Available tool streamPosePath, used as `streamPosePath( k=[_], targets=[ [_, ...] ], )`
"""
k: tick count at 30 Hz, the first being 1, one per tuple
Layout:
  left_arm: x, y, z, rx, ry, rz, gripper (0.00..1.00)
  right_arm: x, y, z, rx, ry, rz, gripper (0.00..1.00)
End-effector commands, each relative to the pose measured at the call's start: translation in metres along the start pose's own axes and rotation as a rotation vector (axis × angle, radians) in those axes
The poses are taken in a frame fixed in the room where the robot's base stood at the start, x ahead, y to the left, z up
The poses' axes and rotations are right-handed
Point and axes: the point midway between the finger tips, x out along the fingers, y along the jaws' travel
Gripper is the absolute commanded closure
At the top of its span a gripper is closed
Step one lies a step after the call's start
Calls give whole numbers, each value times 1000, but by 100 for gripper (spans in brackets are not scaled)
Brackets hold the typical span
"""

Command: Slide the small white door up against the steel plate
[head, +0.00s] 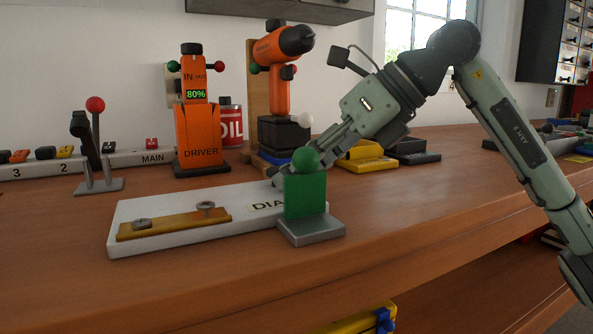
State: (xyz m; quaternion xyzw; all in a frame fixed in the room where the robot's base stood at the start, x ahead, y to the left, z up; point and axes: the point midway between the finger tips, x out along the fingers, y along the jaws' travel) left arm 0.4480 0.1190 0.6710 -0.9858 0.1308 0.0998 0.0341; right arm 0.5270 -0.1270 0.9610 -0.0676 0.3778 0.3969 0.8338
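No part in the head view is clearly recognisable as a small white door. A flat white panel (180,205) lies on the bench, with dark letters "DIA" partly hidden at its right end. A brass strip (180,223) with two screws lies along its front. A grey metal plate (312,230) at its right end carries an upright green block (305,196) with a green ball on top. My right gripper (283,178) reaches down behind the block, close to the panel's far right end. Its fingertips are partly hidden, so its opening and any contact are unclear. My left gripper is not in view.
An orange driver (198,130) in its stand, a red oil can (231,122) and an orange drill (283,70) stand behind the panel. A red-knobbed lever (96,145) stands at left before a white switch strip (125,160). The bench's front right is clear.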

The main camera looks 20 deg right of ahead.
Motion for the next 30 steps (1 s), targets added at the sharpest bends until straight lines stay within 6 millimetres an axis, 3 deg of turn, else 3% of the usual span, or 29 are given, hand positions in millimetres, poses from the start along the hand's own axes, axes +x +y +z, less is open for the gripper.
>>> streamPosePath(
  k=[1, 3, 4, 9, 22, 26, 30],
  targets=[
    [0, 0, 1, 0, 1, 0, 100, 6, -3, -9, 6, 30, -3, 100],
    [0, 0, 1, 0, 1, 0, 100, 6, -3, -9, 6, 30, -4, 100],
    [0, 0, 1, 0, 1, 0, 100, 6, -3, -9, 6, 30, -4, 61],
    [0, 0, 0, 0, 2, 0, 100, 7, -3, -9, 5, 30, -3, 40],
    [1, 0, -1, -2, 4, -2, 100, 0, -2, -8, 2, 26, -4, 38],
    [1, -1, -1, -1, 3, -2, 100, -20, -2, -6, 2, 22, -6, 38],
    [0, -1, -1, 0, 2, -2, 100, -53, -2, -4, 3, 16, -7, 38]
  ],
)
